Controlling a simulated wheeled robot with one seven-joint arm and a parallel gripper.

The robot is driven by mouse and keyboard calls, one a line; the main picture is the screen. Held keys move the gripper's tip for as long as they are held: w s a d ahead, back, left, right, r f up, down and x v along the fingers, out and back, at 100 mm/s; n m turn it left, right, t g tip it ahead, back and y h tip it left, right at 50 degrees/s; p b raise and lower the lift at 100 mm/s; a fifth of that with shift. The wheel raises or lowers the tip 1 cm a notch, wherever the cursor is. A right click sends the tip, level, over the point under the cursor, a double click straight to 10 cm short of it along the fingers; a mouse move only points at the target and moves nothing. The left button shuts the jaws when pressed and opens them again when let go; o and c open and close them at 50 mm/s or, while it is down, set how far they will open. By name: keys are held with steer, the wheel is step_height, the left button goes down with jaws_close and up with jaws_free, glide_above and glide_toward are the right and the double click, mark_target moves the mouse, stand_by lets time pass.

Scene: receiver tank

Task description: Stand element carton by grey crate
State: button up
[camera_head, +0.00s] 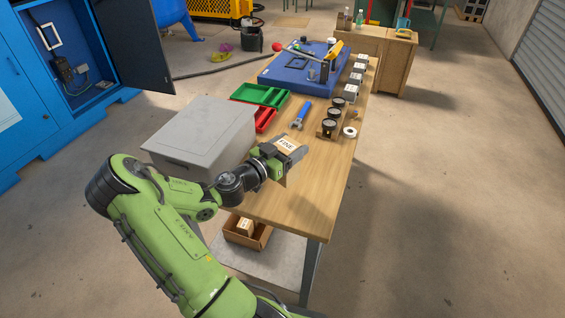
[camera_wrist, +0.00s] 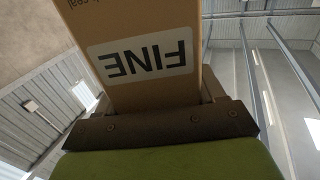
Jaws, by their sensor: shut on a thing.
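The element carton (camera_head: 286,144) is a brown box with a white label reading FINE. My gripper (camera_head: 290,152) is shut on it and holds it over the near part of the wooden bench (camera_head: 313,194). In the wrist view the carton (camera_wrist: 138,88) fills the upper middle, its label upside down, between the fingers. I cannot tell whether its underside touches the bench. The grey crate (camera_head: 207,129), a closed lidded box, stands at the bench's left side, to the left of my gripper and apart from the carton.
Red and green trays (camera_head: 262,97) lie behind the crate. A blue-handled tool (camera_head: 301,114), dark round gauges (camera_head: 333,121) and a white roll (camera_head: 350,132) lie farther along the bench. A blue board (camera_head: 300,72) is at the far end. The near right bench top is clear.

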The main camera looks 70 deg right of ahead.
step_height(320, 180, down, 5)
steer(key=shift+f+b, duration=0.1)
steer(key=shift+b, duration=0.4)
steer(key=shift+f, duration=0.1)
steer(key=o, duration=1.2)
